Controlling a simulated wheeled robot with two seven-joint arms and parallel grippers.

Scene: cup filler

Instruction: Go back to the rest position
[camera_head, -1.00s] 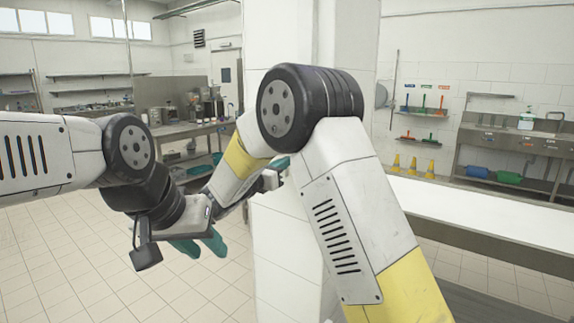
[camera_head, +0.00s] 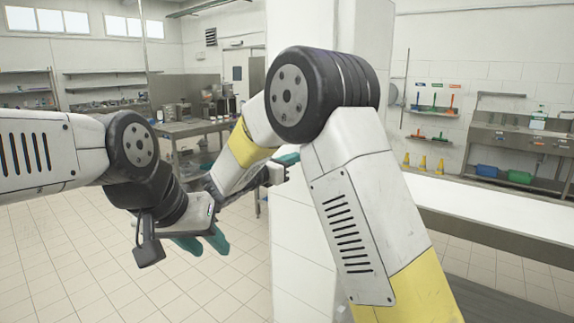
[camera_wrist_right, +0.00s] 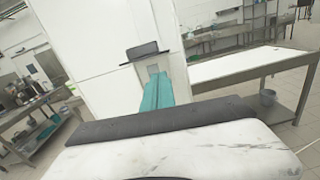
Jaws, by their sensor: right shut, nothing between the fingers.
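My left gripper (camera_head: 203,242) hangs at the end of the arm from the left in the head view. Its two teal fingers point down and stand apart, with nothing seen between them. My right gripper (camera_head: 287,160) is at the end of the folded right arm, in front of the white pillar and partly hidden by that arm. In the right wrist view its teal fingers (camera_wrist_right: 157,92) are together and empty.
The white pillar (camera_head: 296,230) stands close behind the right arm. A long white counter (camera_head: 500,208) runs to the right. A steel table (camera_head: 190,128) with appliances stands at the back left. Tiled floor (camera_head: 90,260) is open at the lower left.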

